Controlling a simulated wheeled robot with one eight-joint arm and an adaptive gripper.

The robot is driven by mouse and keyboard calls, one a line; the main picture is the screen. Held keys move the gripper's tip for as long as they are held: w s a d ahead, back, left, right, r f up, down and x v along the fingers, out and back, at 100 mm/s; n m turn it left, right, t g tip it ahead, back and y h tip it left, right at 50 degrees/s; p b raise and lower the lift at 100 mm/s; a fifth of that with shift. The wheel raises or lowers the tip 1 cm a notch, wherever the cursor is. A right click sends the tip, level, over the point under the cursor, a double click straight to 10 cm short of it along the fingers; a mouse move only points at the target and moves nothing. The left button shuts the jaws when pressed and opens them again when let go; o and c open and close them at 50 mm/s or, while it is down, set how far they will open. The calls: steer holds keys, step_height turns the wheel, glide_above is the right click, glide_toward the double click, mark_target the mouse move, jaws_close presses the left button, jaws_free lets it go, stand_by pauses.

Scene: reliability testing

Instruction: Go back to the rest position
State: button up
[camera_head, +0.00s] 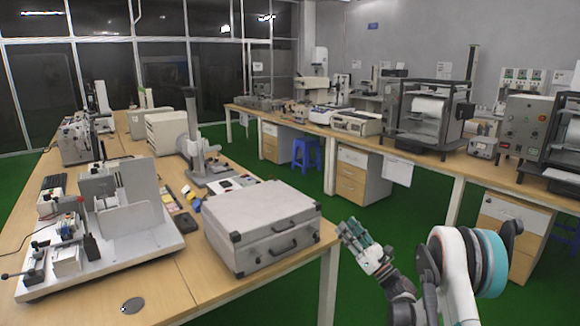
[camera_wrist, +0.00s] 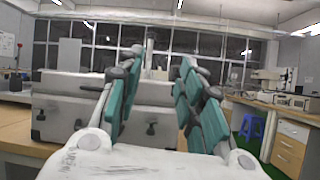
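My gripper (camera_head: 354,231) is in the lower right of the head view, beside the right end of the left workbench and to the right of a grey case. In the wrist view my gripper (camera_wrist: 155,75) points ahead, with its two green-padded fingers apart and nothing between them. The grey case (camera_head: 262,213) lies closed on the near corner of the bench. It also shows in the wrist view (camera_wrist: 75,95), beyond the fingers and partly hidden by them. No contact between gripper and case can be made out.
The left workbench (camera_head: 215,285) carries test devices, including a white-based rig (camera_head: 130,240) and a grey column stand (camera_head: 192,140). A second bench (camera_head: 460,170) with machines runs along the right wall. A blue stool (camera_head: 307,155) stands at it. Green floor (camera_head: 290,176) lies open between the benches.

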steer(key=s+a+r+n+g+h, duration=0.1)
steer(key=s+a+r+n+g, duration=0.3)
steer(key=a+r+n, duration=0.45)
steer(key=s+a+r+n+g+h, duration=0.2)
steer(key=s+r+n, duration=0.1)
steer(key=s, duration=0.2)
steer(key=s+a+r+n+g+h, duration=0.1)
steer(key=s+r+n+g+h, duration=0.1)
steer(key=s+n+g, duration=0.3)
steer(key=s+d+f+n+h, duration=0.1)
steer(key=s+d+n+h, duration=0.2)
steer(key=s, duration=0.8)
steer(key=s+d+f+n+h, duration=0.2)
steer(key=s+d+n+h, duration=0.1)
steer(key=s, duration=0.8)
steer(key=s+d+f+n+h, duration=0.2)
steer(key=s+d+n+h, duration=0.2)
steer(key=s+n, duration=0.3)
steer(key=s+d, duration=0.1)
steer(key=s, duration=0.3)
steer(key=shift+s+d+f, duration=0.2)
steer(key=shift+d+f, duration=0.05)
steer(key=shift+d, duration=0.05)
